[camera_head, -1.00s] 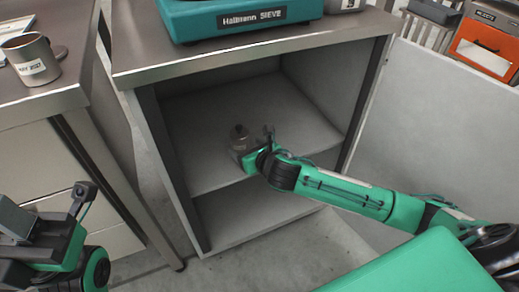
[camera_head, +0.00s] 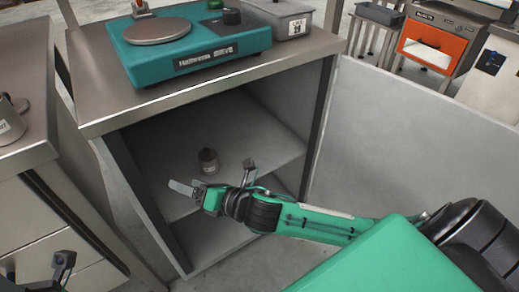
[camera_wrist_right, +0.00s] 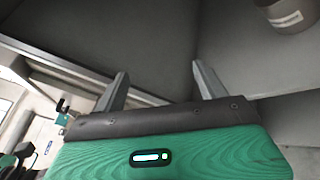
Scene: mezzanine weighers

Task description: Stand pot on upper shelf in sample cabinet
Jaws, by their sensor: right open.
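The small grey pot (camera_head: 208,161) stands upright on the upper shelf (camera_head: 255,130) of the sample cabinet (camera_head: 128,165), towards the shelf's front. It is partly cut off at the top right of the right wrist view (camera_wrist_right: 287,14), where a pale label shows. My right gripper (camera_head: 188,188) is at the cabinet's open front, beside the pot and apart from it. Its two fingers (camera_wrist_right: 160,75) are spread with nothing between them. Only a small part of my left gripper (camera_head: 62,264) shows at the bottom left; its fingers cannot be made out.
A teal sieve machine (camera_head: 190,45) and a grey lidded box (camera_head: 280,18) stand on the cabinet top. A grey panel (camera_head: 410,140) stands to the right. An orange-fronted unit (camera_head: 425,42) is further back.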

